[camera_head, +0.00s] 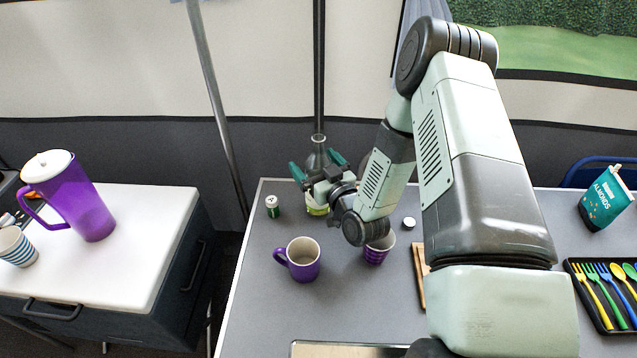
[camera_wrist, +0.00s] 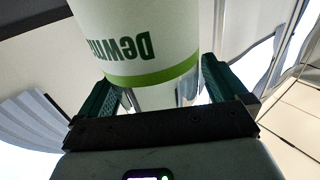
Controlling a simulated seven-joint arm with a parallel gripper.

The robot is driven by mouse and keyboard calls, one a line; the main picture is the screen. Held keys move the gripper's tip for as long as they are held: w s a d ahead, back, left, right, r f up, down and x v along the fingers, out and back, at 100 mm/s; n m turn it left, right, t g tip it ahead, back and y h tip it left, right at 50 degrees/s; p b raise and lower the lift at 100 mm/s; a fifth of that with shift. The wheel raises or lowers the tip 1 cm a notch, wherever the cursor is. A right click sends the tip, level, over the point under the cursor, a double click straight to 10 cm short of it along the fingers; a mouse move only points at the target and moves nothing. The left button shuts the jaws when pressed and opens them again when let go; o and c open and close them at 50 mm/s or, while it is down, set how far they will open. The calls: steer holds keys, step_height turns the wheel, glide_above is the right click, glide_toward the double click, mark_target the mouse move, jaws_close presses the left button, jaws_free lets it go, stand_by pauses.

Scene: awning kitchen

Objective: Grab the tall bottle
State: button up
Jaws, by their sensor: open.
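The tall bottle (camera_head: 317,150) stands at the back of the grey table, clear with a narrow neck and a pale yellow-green lower part. In the wrist view the bottle (camera_wrist: 140,40) is large and close, with a white label, green lettering and a green band. My gripper (camera_head: 316,167) is open, with one green finger on each side of the bottle. In the wrist view the gripper (camera_wrist: 158,88) shows its fingers at either side of the bottle's body. I cannot tell whether they touch it. My gripper hides part of the bottle in the head view.
A purple mug (camera_head: 303,262) and a striped purple cup (camera_head: 378,250) stand in front. A white-topped small item (camera_head: 409,222) lies right. A cutlery tray (camera_head: 596,312) and almonds bag (camera_head: 604,200) are far right.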

steer(key=shift+w+a, duration=0.1)
steer(key=shift+w, duration=0.1)
steer(key=c, duration=1.6)
steer(key=shift+o, duration=0.2)
steer(key=shift+r, duration=0.1)
